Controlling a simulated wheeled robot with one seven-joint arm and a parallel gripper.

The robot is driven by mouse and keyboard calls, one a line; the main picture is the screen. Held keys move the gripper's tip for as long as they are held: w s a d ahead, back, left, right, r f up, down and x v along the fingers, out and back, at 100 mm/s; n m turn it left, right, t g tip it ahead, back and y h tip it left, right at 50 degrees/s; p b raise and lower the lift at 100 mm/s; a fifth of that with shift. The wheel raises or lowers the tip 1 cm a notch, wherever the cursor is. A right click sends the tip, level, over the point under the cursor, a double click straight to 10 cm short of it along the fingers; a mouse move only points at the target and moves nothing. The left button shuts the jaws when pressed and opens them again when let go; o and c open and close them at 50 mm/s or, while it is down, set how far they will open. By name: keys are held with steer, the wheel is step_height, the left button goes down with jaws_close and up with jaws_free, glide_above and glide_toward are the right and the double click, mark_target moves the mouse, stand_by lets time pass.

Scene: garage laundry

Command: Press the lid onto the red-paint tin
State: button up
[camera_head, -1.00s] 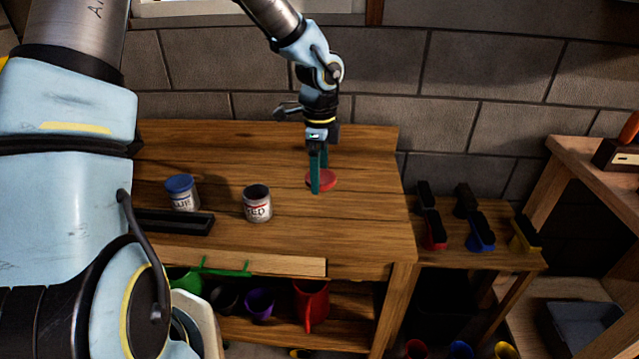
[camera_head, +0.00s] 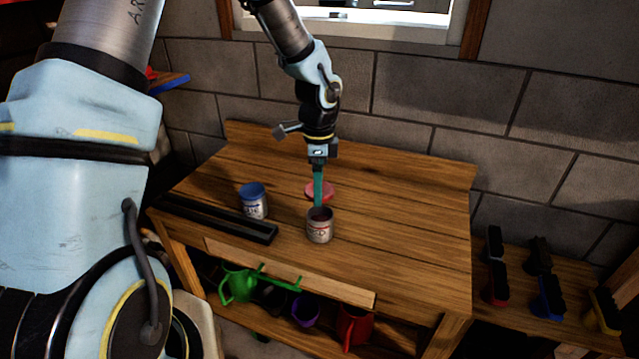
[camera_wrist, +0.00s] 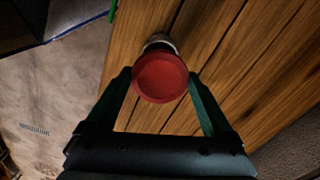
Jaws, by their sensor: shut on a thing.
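The red-paint tin (camera_head: 320,230) stands upright on the workbench, its top open and dark inside. My gripper (camera_head: 318,198) is shut on the red lid (camera_head: 327,190), which shows behind the fingers in the head view. In the wrist view the lid (camera_wrist: 160,77) sits between the two teal fingers (camera_wrist: 160,85), its flat face towards the camera. It covers most of the tin (camera_wrist: 160,40), of which only the far edge shows. The lid looks held above the bench and apart from the tin; the exact gap cannot be told.
A tin with a blue lid (camera_head: 253,200) stands left of the red-paint tin. A long black tray (camera_head: 215,217) lies near the front left of the workbench (camera_head: 400,215). The bench's right side is clear. Watering cans and pots fill the shelf below.

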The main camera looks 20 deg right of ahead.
step_height(320, 180, down, 4)
steer(key=b, duration=0.2)
steer(key=shift+r+b, duration=0.15)
steer(key=shift+b, duration=0.25)
steer(key=shift+f, duration=0.65)
steer(key=shift+f, duration=0.55)
stand_by(1.2)
steer(key=o, duration=1)
steer(key=shift+o, duration=0.2)
steer(key=shift+r, duration=0.1)
steer(key=shift+r+p, duration=2.85)
steer(key=shift+r, duration=0.6)
